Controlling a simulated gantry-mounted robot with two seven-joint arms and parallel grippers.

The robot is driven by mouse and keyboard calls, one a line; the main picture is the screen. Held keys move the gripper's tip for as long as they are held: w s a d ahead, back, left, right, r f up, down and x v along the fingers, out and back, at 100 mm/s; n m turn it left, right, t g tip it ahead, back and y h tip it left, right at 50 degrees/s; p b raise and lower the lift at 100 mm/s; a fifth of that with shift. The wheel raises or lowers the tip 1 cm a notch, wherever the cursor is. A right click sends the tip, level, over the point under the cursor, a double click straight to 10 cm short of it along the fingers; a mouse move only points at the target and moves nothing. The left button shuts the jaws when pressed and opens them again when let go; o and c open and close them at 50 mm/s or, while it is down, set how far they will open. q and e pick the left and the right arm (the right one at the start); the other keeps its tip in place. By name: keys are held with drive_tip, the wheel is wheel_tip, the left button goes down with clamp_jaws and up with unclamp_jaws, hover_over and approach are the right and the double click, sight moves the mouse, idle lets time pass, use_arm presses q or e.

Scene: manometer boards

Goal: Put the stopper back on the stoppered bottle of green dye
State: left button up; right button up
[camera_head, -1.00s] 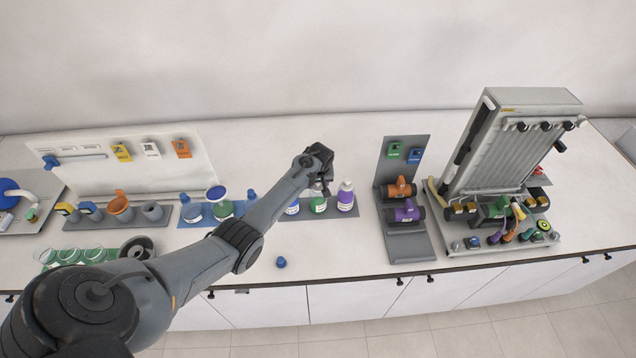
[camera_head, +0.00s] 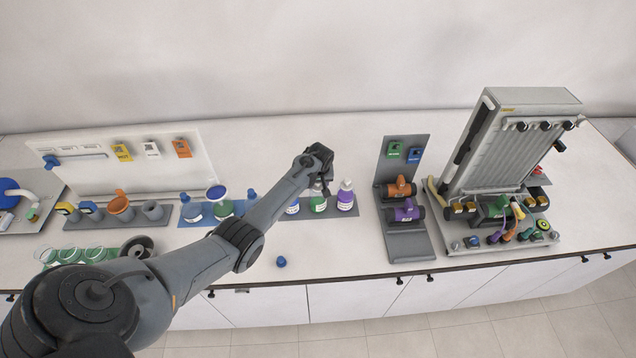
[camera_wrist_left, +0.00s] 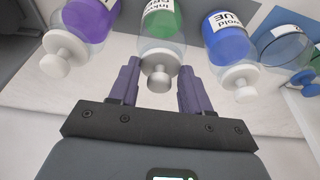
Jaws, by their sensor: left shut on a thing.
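The green dye bottle (camera_head: 318,204) stands in a row between a blue one and a purple one. My left gripper (camera_wrist_left: 158,88) is shut on a white knobbed stopper (camera_wrist_left: 158,82), in line with the green bottle's mouth. I cannot tell whether the stopper is seated or just above the mouth. In the head view my left gripper (camera_head: 326,185) is over the green bottle and partly hides its top. My right gripper is not in view.
A purple bottle (camera_head: 346,198) and a blue bottle (camera_head: 292,207) stand close on either side. A small blue piece (camera_head: 281,261) lies near the counter's front edge. Orange and purple fittings (camera_head: 400,188) sit on a grey stand to the right. The counter behind the bottles is clear.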

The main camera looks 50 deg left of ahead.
use_arm(q)
drive_tip(key=shift+f, duration=0.1)
drive_tip(key=o, duration=1.1)
drive_tip(key=shift+o, duration=0.3)
drive_tip(key=o, duration=0.3)
drive_tip(key=shift+o, duration=0.2)
drive_tip(key=shift+r, duration=0.25)
drive_tip(key=shift+r+p, duration=2.6)
drive_tip(key=shift+p, duration=0.35)
drive_tip(key=shift+r+p, duration=0.8)
drive_tip(key=shift+r, duration=0.4)
drive_tip(key=shift+s, duration=0.1)
